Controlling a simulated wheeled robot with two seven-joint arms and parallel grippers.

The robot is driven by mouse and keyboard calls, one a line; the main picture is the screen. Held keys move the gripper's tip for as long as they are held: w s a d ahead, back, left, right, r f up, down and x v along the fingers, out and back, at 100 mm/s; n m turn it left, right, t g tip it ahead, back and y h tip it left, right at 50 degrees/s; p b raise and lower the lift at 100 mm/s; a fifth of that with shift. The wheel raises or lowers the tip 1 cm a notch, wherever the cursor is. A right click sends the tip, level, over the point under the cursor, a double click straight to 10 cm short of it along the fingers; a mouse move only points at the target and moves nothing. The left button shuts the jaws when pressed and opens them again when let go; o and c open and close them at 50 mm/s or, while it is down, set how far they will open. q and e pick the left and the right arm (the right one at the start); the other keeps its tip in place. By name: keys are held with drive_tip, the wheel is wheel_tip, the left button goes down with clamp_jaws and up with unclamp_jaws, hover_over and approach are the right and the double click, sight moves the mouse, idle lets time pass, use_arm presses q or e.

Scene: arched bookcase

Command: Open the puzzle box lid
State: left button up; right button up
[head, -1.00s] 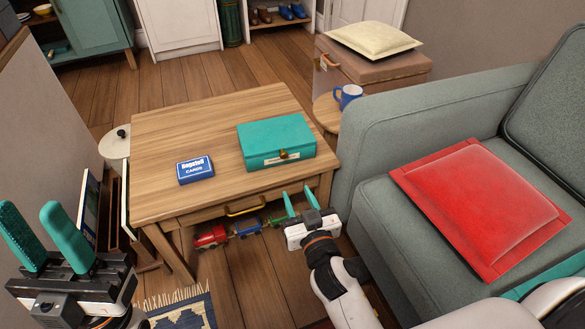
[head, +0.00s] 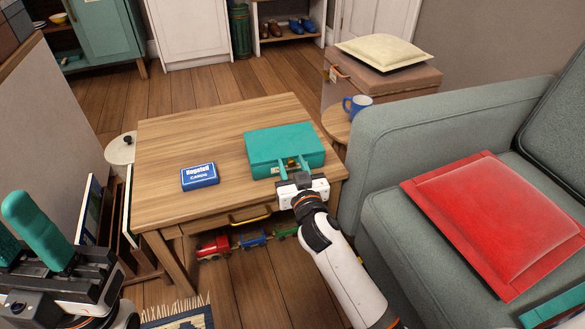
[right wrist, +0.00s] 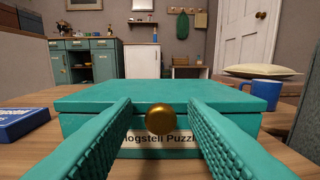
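The teal puzzle box (head: 285,145) stands on the wooden table with its lid (right wrist: 160,95) shut. Its round gold knob (right wrist: 160,119) sits at the front, above a white label that is partly hidden. My right gripper (head: 291,166) is at the box's front. In the right wrist view its teal fingers (right wrist: 160,125) are open, one on each side of the knob, with gaps between. My left gripper (head: 35,228) is at the lower left of the head view, away from the table, its fingers apart and partly cut off by the frame.
A blue card box (head: 199,176) lies on the table (head: 215,125), left of the puzzle box. The grey sofa (head: 400,135) and a blue mug (head: 357,105) on a stool are to the right. A toy train (head: 250,240) is under the table.

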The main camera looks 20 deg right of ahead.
drive_tip(key=shift+c, duration=0.3)
clamp_jaws()
drive_tip(key=shift+r, duration=0.1)
